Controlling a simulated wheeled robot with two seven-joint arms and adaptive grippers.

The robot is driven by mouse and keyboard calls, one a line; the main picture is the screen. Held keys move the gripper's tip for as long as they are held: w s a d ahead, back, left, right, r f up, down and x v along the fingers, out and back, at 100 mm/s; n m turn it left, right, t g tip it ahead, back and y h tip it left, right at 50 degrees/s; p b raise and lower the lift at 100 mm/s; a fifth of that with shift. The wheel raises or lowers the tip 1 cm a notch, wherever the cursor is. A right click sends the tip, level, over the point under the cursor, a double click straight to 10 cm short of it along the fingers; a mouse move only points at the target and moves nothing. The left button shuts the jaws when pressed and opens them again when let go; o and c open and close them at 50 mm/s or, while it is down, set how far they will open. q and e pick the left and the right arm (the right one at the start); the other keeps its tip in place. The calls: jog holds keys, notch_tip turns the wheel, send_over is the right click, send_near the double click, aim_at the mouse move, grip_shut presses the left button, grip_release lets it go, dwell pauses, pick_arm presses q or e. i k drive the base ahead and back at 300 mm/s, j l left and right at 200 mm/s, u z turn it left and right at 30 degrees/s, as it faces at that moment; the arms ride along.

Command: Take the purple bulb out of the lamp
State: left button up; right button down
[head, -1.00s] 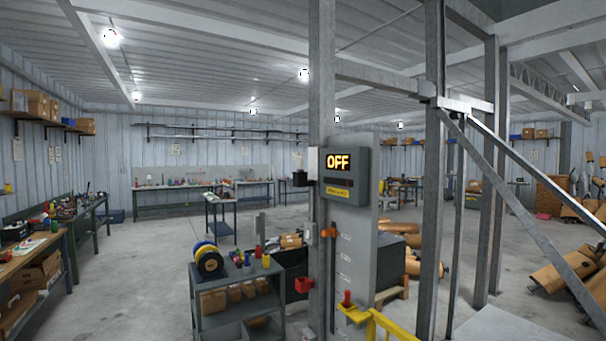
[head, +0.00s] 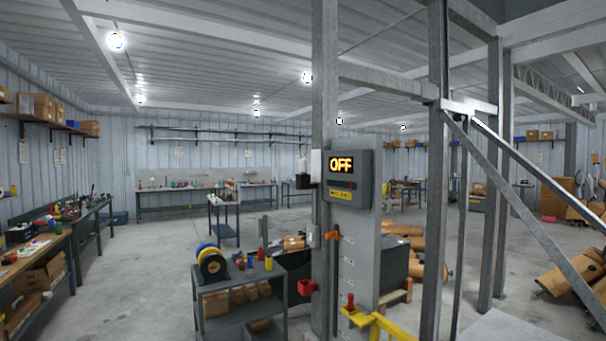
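Neither the lamp nor a purple bulb can be made out in the head view. Neither of my grippers is in view. Bright round ceiling lights (head: 116,41) shine overhead, and none looks purple.
A grey cart (head: 240,315) with coloured reels and small boxes stands left of the post. A yellow rail (head: 380,325) and slanting steel beams (head: 530,165) stand close on the right. Workbenches line the left wall. Open floor (head: 165,260) lies left of the cart.

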aim_at(302, 162)
jog(key=i+j, duration=0.25)
jog(key=i+j+z, duration=0.1)
jog(key=i+j, duration=0.15)
jog(key=j, duration=0.2)
jog(key=i+j, duration=0.2)
jog(key=j, duration=0.2)
jog(key=i+j+z, duration=0.1)
jog(key=i+j, duration=0.15)
jog(key=j, duration=0.15)
jog(key=i+j, duration=0.2)
jog(key=j, duration=0.2)
